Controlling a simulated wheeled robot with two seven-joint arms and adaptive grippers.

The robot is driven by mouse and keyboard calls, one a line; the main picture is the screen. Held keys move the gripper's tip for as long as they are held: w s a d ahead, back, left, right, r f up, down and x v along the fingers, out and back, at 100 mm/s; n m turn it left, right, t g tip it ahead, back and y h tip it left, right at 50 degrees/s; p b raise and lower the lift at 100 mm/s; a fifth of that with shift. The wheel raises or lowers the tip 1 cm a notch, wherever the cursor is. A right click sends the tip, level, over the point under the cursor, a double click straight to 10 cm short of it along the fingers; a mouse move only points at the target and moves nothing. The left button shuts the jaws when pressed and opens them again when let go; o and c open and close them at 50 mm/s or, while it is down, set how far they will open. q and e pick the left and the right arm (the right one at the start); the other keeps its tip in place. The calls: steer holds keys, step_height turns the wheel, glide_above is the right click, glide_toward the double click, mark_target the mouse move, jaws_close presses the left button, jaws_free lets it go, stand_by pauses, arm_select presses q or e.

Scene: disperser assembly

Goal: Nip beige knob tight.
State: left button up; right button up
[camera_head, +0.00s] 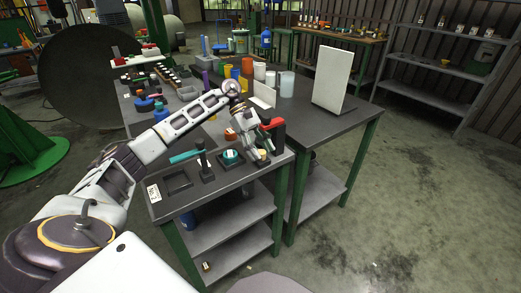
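A small beige knob (262,154) sits near the front right corner of the dark workbench (222,180), on a small dark base. My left arm reaches in from the left, and its gripper (258,148) points down right at the knob. The fingertips are close above or around the knob; whether they touch it I cannot tell. The fingers are too small and overlapped to show whether they are open or shut. My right gripper is not in view.
A teal-handled tool (185,157) is further left. A red-handled item (273,123) stands behind the gripper. A white panel (331,78) stands at the right; bare tabletop lies before it.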

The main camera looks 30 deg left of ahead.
arm_select(q)
steer(key=shift+a+r, duration=0.1)
stand_by(0.3)
steer(key=v, duration=1.1)
steer(key=shift+a+r, duration=0.25)
stand_by(0.4)
